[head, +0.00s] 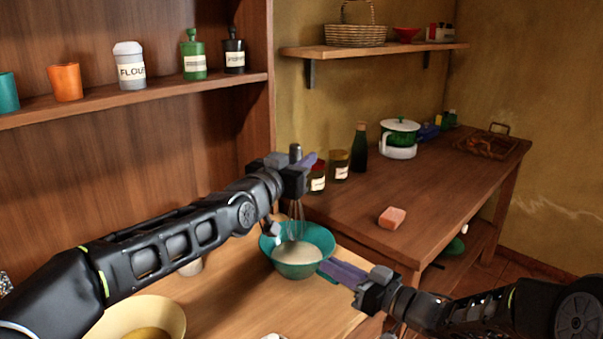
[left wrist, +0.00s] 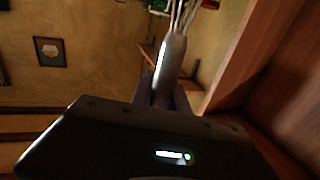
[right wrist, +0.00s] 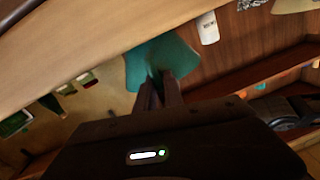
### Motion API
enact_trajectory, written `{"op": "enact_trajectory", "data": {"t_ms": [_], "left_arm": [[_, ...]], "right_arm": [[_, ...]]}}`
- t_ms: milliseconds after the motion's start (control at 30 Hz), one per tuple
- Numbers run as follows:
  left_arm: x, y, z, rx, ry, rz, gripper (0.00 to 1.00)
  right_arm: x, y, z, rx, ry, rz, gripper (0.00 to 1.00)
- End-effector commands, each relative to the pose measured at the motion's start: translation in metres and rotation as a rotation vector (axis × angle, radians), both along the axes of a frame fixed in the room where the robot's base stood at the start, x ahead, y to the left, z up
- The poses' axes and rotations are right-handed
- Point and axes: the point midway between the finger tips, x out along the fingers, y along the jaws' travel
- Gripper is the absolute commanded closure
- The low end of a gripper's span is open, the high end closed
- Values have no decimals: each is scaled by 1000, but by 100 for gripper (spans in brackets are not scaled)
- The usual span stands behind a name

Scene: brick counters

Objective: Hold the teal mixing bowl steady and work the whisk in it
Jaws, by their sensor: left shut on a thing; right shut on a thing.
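The teal mixing bowl (head: 299,269) stands on the near counter with pale batter (head: 297,253) in it. My left gripper (head: 300,170) is above the bowl, shut on the whisk's handle. The whisk's wires (head: 294,222) hang down into the bowl; how deep they reach into the batter is hard to tell. In the left wrist view the grey whisk handle (left wrist: 171,55) stands between the fingers. My right gripper (head: 330,270) is shut on the bowl's right rim. The bowl also shows between the fingers in the right wrist view (right wrist: 160,58).
A yellow bowl (head: 150,315) stands at the near left of the counter (head: 225,300). Two labelled jars (head: 340,165) and a dark bottle (head: 360,147) stand behind. A pink block (head: 392,218) lies on the right wooden counter (head: 440,190), which has free room around it.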

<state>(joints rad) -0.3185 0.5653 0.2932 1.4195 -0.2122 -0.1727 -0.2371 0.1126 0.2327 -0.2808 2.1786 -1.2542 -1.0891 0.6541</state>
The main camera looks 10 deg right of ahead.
Motion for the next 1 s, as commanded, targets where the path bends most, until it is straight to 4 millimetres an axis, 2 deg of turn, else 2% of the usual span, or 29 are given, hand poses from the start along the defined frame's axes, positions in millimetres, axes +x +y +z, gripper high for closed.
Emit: {"op": "enact_trajectory", "data": {"t_ms": [100,300,1000], "left_arm": [[0,0,15,-2,-2,0,100],[-1,0,29,-2,-2,0,100],[0,0,30,-1,-1,0,100]], "right_arm": [[0,0,-2,0,4,0,100],[0,0,-2,0,4,0,100],[0,0,-1,0,4,0,100]]}}
